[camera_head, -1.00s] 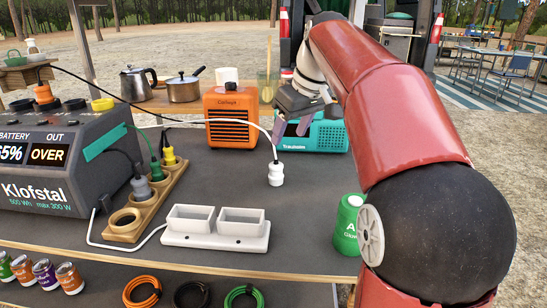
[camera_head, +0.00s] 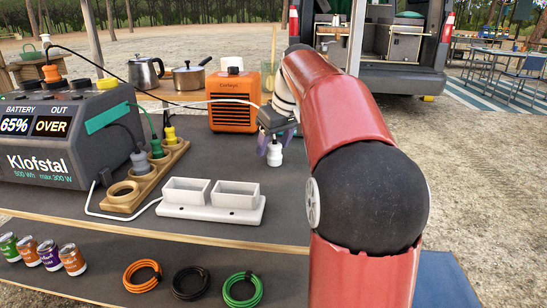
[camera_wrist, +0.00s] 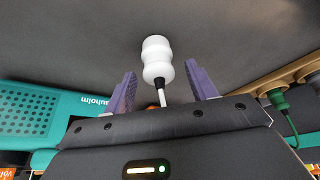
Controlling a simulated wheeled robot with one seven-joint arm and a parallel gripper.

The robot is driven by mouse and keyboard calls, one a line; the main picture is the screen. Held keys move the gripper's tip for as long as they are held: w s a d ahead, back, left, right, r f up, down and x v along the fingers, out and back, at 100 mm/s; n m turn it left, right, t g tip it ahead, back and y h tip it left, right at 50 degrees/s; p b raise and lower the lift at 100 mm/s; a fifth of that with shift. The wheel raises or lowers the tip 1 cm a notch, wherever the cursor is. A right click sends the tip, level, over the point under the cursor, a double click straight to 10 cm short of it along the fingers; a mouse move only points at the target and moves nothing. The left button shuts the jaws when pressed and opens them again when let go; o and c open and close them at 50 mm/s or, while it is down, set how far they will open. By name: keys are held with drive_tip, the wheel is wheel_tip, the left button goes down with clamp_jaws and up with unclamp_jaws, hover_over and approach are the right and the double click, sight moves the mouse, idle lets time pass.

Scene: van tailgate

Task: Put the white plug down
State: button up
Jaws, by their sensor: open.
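The white plug (camera_head: 274,153) stands on the dark table top, its white cord running up and away to the left. In the wrist view the plug (camera_wrist: 157,60) shows just past the fingertips, between the two purple fingers. My gripper (camera_head: 276,143) is open above and beside the plug in the head view. It also shows in the wrist view (camera_wrist: 160,72), with a visible gap on each side of the plug and no finger closed on it. My gripper and arm partly hide the plug's upper part in the head view.
A white double tray (camera_head: 212,214) and a wooden socket strip (camera_head: 125,209) with plugs stand left of the plug. The orange heater (camera_head: 232,116) is behind. A teal box (camera_wrist: 35,110) shows in the wrist view. Bare table lies in front of the plug.

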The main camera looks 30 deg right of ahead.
sight(273, 142)
drive_tip(key=shift+w+f, duration=0.25)
drive_tip(key=shift+f, duration=0.45)
drive_tip(key=c, duration=1.2)
drive_tip(key=shift+r, duration=0.1)
drive_tip(key=shift+r+p, duration=3.25)
drive_tip(key=shift+r, duration=6.65)
